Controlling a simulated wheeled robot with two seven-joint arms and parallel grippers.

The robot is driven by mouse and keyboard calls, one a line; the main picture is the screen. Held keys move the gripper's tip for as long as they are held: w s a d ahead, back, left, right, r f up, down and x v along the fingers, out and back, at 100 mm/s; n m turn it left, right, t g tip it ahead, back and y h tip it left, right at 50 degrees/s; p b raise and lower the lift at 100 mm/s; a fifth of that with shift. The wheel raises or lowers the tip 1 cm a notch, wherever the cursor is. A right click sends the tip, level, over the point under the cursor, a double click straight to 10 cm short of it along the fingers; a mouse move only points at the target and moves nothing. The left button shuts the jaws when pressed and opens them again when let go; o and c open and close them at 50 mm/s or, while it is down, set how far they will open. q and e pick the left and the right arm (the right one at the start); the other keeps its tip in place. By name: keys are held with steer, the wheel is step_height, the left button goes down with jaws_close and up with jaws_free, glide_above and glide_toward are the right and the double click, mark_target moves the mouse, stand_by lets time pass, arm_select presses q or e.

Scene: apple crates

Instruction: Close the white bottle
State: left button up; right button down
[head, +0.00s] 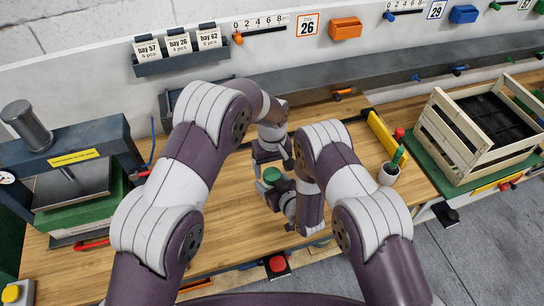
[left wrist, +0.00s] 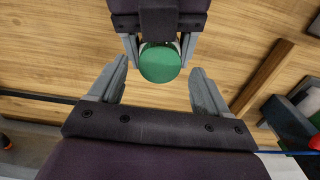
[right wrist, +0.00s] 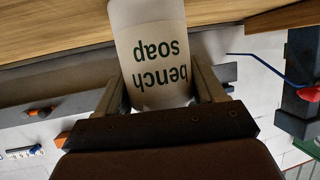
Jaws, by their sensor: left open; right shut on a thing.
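The white bottle (right wrist: 148,28), lettered "bench soap", stands between the fingers of my right gripper (head: 275,188), which is shut on it. A round green cap (left wrist: 160,64) shows at the bottle's top in the left wrist view, and also in the head view (head: 272,174). I cannot tell how tightly it sits. My left gripper (head: 272,164) is open just above the cap, pointing down. Its two fingers lie on either side of the cap with gaps. Most of the bottle is hidden in the head view by my grippers and the cap.
A wooden crate (head: 447,142) stands on a green mat at the right. A white pot (head: 388,174) with a green item is nearer. A press (head: 75,160) stands at the left. A red button (head: 277,264) is at the front edge. The bench (head: 232,215) around my grippers is mostly clear.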

arm_select(q)
steer(key=shift+f, duration=1.05)
steer(key=c, duration=1.1)
steer(key=m, duration=0.3)
steer(key=o, duration=1.2)
steer(key=shift+c, duration=0.2)
